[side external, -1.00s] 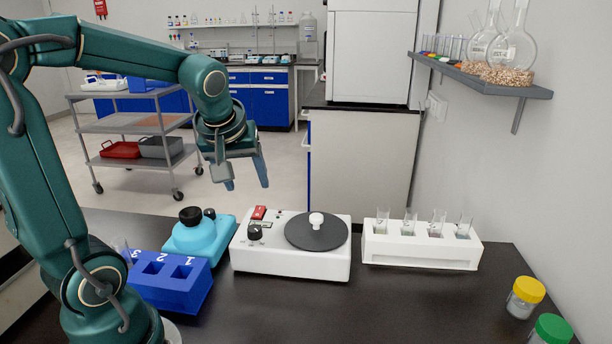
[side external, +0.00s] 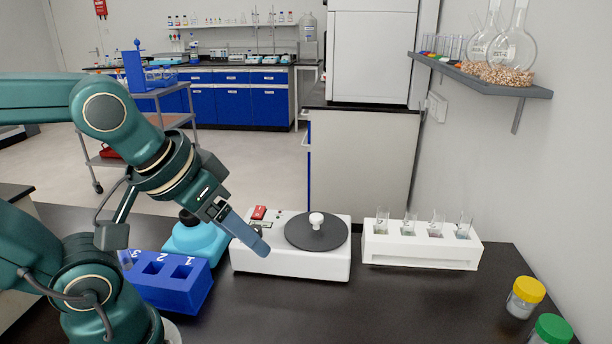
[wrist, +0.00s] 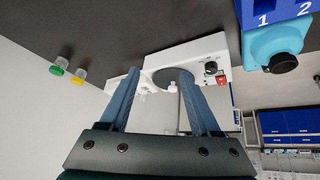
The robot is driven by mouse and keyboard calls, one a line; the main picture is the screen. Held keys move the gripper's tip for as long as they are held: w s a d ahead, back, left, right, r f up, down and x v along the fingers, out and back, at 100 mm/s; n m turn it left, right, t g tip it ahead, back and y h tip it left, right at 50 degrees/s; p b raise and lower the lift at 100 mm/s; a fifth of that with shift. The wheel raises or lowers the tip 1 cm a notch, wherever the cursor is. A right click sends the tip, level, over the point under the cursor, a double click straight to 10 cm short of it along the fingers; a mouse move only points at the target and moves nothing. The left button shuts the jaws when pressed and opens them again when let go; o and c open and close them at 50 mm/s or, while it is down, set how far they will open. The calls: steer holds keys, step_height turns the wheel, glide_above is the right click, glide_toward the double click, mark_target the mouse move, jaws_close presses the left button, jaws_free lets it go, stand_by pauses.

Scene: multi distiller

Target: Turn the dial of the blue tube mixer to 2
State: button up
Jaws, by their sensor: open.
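The blue tube mixer (side external: 183,243) is a light-blue unit with a black top, standing behind the blue tube rack and left of the white stirrer. My arm covers part of it in the side view, and its small dial cannot be made out. It shows upside down at the top right of the wrist view (wrist: 262,43), with its round black top (wrist: 284,63). My gripper (side external: 258,243) is to the right of the mixer, in front of the white stirrer's left part. In the wrist view the fingers (wrist: 158,76) are apart with nothing held between them.
A white stirrer (side external: 290,261) with a dark round plate stands right of the mixer. A blue numbered tube rack (side external: 180,293) is in front of the mixer. A white tube rack (side external: 420,250) and two capped jars (side external: 525,297) are to the right. The front middle bench is clear.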

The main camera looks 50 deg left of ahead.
steer(key=shift+s+d, duration=0.1)
steer(key=shift+s, duration=0.05)
steer(key=w+a+n+y, duration=0.2)
steer(key=w+a+n, duration=0.2)
steer(key=w+a, duration=0.55)
steer(key=s+a+f+n+g, duration=0.1)
steer(key=s+a+f+n, duration=0.1)
steer(key=a, duration=0.3)
steer(key=s+a+f+n+g, duration=0.1)
steer(key=a+f+n, duration=0.1)
steer(key=a, duration=0.4)
steer(key=s+a+f+n+g+y, duration=0.1)
steer(key=s+a+f+n, duration=0.1)
steer(key=a, duration=0.3)
steer(key=shift+s+a+f+g, duration=0.3)
steer(key=shift+s+f, duration=0.05)
steer(key=shift+f, duration=0.3)
steer(key=shift+s+a+f+n, duration=0.1)
steer(key=shift+n, duration=0.2)
steer(key=shift+x, duration=2.45)
steer(key=shift+c, duration=0.3)
